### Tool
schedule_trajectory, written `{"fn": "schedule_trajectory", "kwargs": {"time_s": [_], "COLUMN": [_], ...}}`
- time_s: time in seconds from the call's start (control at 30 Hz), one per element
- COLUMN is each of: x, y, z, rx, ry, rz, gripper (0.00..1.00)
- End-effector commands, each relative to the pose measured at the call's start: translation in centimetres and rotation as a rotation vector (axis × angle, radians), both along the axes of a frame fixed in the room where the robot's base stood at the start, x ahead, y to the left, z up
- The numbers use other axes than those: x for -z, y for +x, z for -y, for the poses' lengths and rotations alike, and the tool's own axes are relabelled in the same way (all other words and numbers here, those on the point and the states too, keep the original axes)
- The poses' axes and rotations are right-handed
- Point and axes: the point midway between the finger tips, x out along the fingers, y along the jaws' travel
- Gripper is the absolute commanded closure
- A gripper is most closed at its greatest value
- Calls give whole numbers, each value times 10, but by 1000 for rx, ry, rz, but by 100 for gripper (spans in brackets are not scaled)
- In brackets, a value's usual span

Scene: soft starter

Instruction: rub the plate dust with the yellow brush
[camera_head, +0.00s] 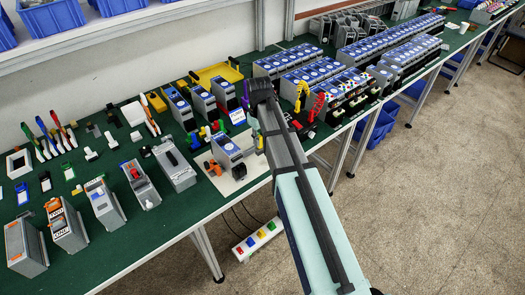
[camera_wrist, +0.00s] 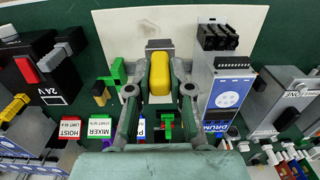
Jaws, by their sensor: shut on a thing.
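My gripper (camera_wrist: 160,88) is shut on the yellow brush (camera_wrist: 160,72), whose rounded yellow body with a grey end shows between the fingers in the wrist view. The plate also shows in the wrist view (camera_wrist: 112,32), behind the brush. I cannot tell whether brush and plate touch.
A grey module with a blue face (camera_head: 227,151) stands on the plate, close right of my gripper in the wrist view (camera_wrist: 226,88). An orange clamp (camera_head: 213,167) lies at the plate's left. Rows of modules (camera_head: 318,82) crowd the green bench. A yellow tray (camera_head: 216,75) stands behind.

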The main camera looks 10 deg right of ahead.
Motion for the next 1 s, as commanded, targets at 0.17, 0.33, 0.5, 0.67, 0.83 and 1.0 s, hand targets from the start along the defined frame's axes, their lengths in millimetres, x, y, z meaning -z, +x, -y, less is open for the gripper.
{"fn": "schedule_trajectory", "kwargs": {"time_s": [0.17,0.33,0.5,0.67,0.83,1.0], "x": [5,6,8,19,35,50], "y": [1,1,0,0,0,0], "z": [0,0,0,0,0,0], "rx": [0,0,0,0,0,0], "ry": [0,0,0,0,0,0], "rz": [2,2,0,-1,0,0], "gripper": [100,100,100,100,100,100]}}
